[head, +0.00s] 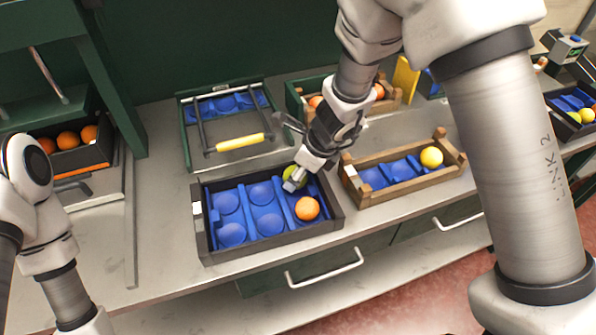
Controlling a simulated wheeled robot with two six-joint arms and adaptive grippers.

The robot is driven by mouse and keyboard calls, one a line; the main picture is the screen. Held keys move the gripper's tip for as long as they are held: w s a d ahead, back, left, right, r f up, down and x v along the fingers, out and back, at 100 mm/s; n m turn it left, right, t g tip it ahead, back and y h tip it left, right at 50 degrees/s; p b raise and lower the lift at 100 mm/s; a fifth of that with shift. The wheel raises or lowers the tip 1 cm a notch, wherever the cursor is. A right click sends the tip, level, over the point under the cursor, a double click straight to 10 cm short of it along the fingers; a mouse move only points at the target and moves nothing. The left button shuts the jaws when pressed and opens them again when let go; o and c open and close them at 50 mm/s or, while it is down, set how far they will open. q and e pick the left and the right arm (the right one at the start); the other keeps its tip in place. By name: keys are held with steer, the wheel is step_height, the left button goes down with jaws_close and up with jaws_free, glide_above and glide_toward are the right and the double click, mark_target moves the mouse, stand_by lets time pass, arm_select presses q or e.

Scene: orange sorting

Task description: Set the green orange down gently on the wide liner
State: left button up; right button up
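The green orange (288,172) is at the back right cup of the blue liner (246,212) in the dark crate at the front centre. My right gripper (295,180) reaches down over it from the upper right and appears shut on it. The near finger covers part of the fruit and the far finger is hidden. I cannot tell whether the fruit touches the liner. An orange fruit (307,208) sits in the front right cup; the other visible cups are empty. My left arm shows at the left edge, with its gripper out of view.
A wooden crate (400,187) with a blue liner and a yellow fruit (431,157) stands to the right. Behind is a green-framed rack (181,115) with a yellow handle (240,142). A dark bin (92,157) at left holds several oranges. Bare counter lies left of the crate.

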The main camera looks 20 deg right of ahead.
steer(key=shift+f+b, duration=0.65)
stand_by(0.3)
steer(key=o, duration=1.3)
step_height(320, 180, up, 8)
steer(key=p, duration=0.7)
steer(key=shift+r+p, duration=0.1)
steer(key=shift+p, duration=0.25)
